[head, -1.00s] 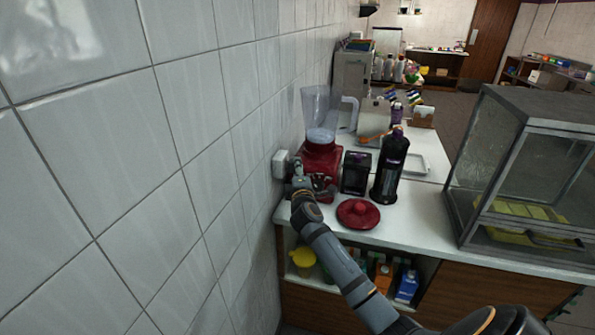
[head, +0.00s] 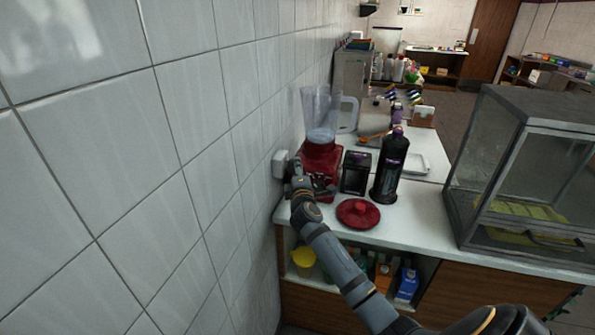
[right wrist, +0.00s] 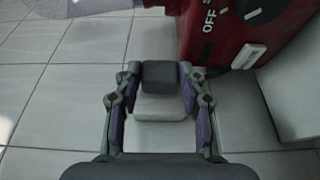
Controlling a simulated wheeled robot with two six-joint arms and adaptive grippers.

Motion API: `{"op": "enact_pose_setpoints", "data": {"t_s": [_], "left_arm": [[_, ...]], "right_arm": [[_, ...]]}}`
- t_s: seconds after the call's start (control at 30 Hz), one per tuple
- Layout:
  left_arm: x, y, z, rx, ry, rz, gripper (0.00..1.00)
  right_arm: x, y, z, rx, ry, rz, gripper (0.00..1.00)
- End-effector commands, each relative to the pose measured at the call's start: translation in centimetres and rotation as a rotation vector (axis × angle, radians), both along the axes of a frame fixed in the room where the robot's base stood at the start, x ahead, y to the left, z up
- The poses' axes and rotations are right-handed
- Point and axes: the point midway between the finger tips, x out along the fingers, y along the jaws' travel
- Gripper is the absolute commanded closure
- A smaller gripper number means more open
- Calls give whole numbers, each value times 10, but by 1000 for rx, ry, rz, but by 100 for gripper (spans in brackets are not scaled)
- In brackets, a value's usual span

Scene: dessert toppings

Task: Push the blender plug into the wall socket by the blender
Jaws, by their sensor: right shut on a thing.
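The white wall socket (head: 280,163) is a small box on the tiled wall, left of the red blender (head: 322,165) with its clear jug. My right gripper (head: 297,169) is between the socket and the blender base. In the right wrist view my right gripper (right wrist: 155,78) is shut on a dark grey block, the blender plug (right wrist: 160,76). The pale socket (right wrist: 160,107) shows just beside the plug, partly covered by it. I cannot tell whether the plug is in the socket. My left gripper is not in view.
A glass case (head: 525,175) stands at the right. The tiled wall (head: 130,180) bounds the left.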

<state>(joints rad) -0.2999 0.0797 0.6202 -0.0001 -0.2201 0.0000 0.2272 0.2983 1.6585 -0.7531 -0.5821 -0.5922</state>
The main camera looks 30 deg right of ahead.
Motion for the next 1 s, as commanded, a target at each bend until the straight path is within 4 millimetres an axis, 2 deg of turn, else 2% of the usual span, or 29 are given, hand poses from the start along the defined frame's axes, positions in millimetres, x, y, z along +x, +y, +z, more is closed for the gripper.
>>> {"op": "enact_pose_setpoints", "data": {"t_s": [0.57, 0.6, 0.77, 1.0], "left_arm": [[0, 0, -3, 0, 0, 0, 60], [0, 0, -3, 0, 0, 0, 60], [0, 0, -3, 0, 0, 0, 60], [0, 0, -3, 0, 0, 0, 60]], "right_arm": [[9, 7, 0, 1, 0, 0, 95], [9, 7, 0, 1, 0, 0, 54], [9, 7, 0, 0, 0, 0, 33], [8, 7, 0, 0, 0, -1, 33]]}}
